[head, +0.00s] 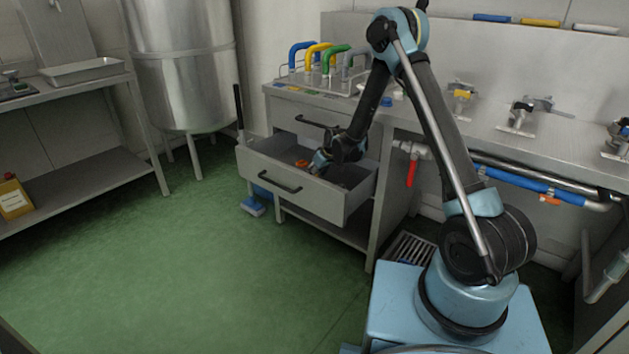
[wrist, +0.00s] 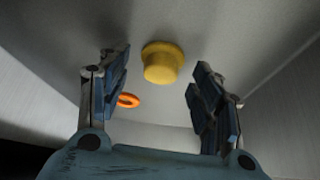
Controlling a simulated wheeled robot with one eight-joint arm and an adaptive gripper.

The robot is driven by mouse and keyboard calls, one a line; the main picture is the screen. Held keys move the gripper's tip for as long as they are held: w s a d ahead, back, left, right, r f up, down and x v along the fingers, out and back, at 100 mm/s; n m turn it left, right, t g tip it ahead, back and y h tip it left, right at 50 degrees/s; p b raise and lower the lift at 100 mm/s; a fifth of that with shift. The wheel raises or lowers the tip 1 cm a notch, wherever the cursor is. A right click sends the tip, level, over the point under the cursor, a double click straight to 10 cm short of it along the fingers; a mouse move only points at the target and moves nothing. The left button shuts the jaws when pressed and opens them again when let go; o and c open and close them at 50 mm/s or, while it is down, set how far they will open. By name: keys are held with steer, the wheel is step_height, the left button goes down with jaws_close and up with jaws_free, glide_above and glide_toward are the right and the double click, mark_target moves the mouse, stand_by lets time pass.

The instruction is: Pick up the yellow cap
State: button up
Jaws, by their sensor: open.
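The yellow cap (wrist: 161,64) sits on the grey floor of the open drawer, in the upper middle of the wrist view. It has a wide rim and a narrower raised part. My gripper (wrist: 160,95) is open, with its two blue-padded fingers apart on either side of the cap's line. The cap lies beyond the fingertips and nothing is between the pads. In the head view my gripper (head: 320,162) reaches down into the open drawer (head: 300,205). The cap cannot be made out there, hidden by the drawer wall or my arm.
An orange ring (wrist: 128,100) lies in the drawer near the left finger; it also shows in the head view (head: 301,163). The drawer walls rise close around my gripper. Coloured curved handles (head: 318,57) stand on the counter above. The green floor in front is clear.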

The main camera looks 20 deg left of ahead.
steer(key=shift+a+f, duration=0.1)
steer(key=shift+f, duration=0.2)
steer(key=c, duration=1)
